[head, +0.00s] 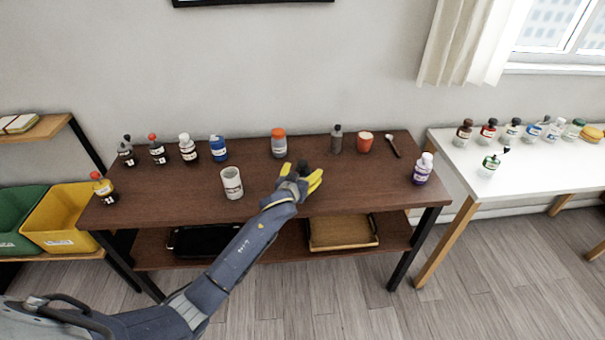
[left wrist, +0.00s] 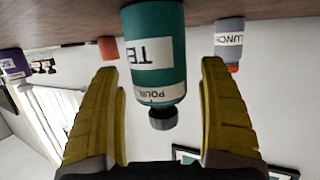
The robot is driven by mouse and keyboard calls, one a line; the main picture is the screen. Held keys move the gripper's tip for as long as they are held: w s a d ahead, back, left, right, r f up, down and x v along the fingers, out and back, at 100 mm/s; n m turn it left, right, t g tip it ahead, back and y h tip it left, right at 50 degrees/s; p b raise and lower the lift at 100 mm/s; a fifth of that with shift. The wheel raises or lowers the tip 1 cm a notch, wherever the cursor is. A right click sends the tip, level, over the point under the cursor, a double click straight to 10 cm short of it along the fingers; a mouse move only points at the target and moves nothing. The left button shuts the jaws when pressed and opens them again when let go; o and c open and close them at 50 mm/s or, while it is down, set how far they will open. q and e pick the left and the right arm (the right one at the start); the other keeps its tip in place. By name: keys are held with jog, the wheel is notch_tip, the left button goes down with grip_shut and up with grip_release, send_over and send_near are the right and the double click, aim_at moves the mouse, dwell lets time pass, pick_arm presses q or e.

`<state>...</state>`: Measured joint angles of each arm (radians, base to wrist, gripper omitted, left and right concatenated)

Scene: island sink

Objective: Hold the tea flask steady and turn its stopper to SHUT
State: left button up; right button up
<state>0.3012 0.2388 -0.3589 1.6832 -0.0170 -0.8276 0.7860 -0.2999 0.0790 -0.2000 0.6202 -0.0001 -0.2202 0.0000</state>
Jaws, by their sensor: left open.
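The tea flask (left wrist: 155,50) is a teal cylinder with white labels. It fills the middle of the left wrist view, which shows it upside down, so it stands upright on the brown table. Its dark grey stopper (left wrist: 162,119) is in place, and the label at the stopper end reads POUR. My left gripper (head: 302,174) has yellow fingers, which also show in the left wrist view (left wrist: 163,110). It is open, with the flask ahead between the fingers and a gap each side. In the head view the gripper hides most of the flask. My right gripper is not in view.
The brown table (head: 330,192) also holds an orange-lidded LUNCH jar (head: 279,143), a grey bottle (head: 335,139), a red cup (head: 365,143), a white labelled cup (head: 232,183) and a purple-white bottle (head: 423,168). Several bottles stand at left. The table's right front is clear.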

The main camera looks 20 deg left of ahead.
pick_arm(q)
jog(key=c, duration=1.3)
jog(key=shift+c, duration=0.2)
dwell(0.3)
